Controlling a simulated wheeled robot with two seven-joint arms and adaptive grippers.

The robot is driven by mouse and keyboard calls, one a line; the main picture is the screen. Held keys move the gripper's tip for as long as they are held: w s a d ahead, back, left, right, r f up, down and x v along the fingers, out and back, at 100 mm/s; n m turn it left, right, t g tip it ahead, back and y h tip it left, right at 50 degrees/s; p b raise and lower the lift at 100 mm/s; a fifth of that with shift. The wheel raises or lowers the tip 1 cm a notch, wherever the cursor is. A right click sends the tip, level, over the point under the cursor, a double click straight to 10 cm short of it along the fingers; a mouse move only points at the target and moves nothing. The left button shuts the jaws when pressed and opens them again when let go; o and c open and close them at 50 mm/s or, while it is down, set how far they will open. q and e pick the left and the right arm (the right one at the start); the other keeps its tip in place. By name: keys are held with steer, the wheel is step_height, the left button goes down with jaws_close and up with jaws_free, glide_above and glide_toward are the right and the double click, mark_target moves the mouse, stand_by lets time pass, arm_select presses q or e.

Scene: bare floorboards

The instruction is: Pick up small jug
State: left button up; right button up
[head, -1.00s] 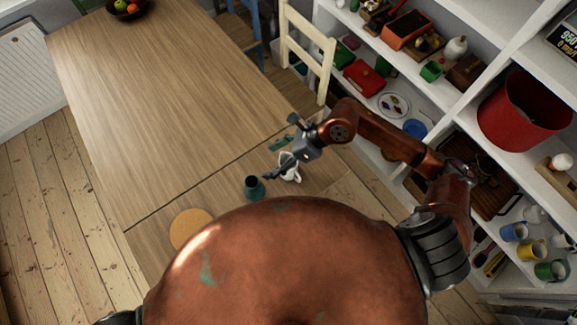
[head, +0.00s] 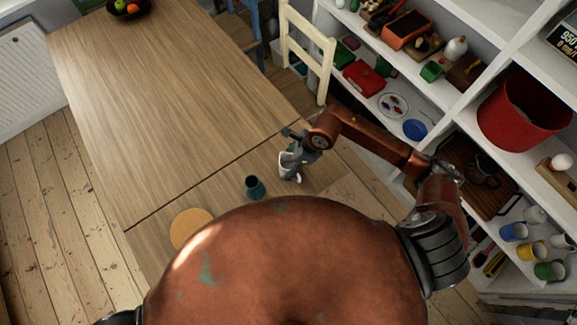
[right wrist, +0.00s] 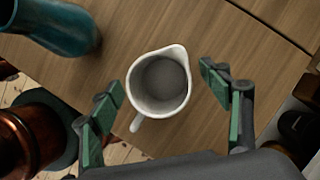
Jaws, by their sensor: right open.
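The small jug (head: 288,168) is white with a spout and a handle, and it stands on the wooden table near its right end. In the right wrist view the jug (right wrist: 160,84) is seen from above, with its handle toward the lower left. My right gripper (head: 290,155) is over the jug in the head view and partly covers it. In the right wrist view its green-padded fingers (right wrist: 160,82) are open, one on each side of the jug, with visible gaps to it. My left gripper is not in view.
A dark teal vase (head: 254,188) stands left of the jug; it also shows in the right wrist view (right wrist: 55,22). A round cork mat (head: 191,228) lies on the table (head: 170,90). A cream chair (head: 307,52) and loaded shelves (head: 455,110) stand to the right.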

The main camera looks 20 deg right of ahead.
steer(key=shift+c, duration=0.6)
steer(key=c, duration=1.3)
steer(key=shift+r, duration=0.2)
